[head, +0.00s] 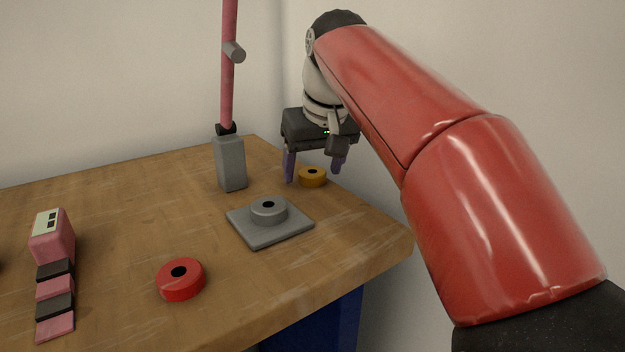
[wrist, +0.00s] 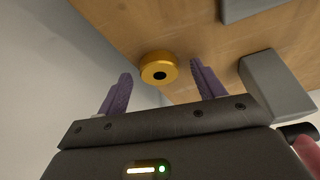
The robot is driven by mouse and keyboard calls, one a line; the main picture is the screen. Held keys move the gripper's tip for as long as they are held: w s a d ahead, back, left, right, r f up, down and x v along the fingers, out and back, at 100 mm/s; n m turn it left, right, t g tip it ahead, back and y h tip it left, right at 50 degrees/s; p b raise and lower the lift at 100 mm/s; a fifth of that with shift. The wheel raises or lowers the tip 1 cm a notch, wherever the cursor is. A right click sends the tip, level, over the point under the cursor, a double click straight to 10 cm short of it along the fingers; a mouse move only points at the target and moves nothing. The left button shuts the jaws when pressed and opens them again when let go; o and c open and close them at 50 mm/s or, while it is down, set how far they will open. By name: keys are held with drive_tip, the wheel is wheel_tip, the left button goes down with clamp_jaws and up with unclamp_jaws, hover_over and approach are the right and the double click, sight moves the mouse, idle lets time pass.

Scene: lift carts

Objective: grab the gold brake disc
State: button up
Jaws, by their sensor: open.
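The gold brake disc (head: 312,177) lies flat on the wooden table near its back right edge. It is a thick ring with a dark center hole. My gripper (head: 315,172) is open above the table, with one purple finger to the left of the disc and the other to its right in the head view. In the wrist view the gold disc (wrist: 158,69) sits ahead of and between the two spread fingers (wrist: 160,84), and nothing is held. I cannot tell how high the fingertips are above the table.
A grey post base (head: 231,163) with a pink pole stands left of the gripper. A grey plate with a raised hub (head: 270,228) lies in front. A red disc (head: 180,279) and a pink and black block piece (head: 54,270) lie further left. The wooden table (head: 130,215) is clear between them.

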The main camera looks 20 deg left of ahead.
drive_tip(key=shift+c, duration=0.5)
drive_tip(key=c, duration=1.1)
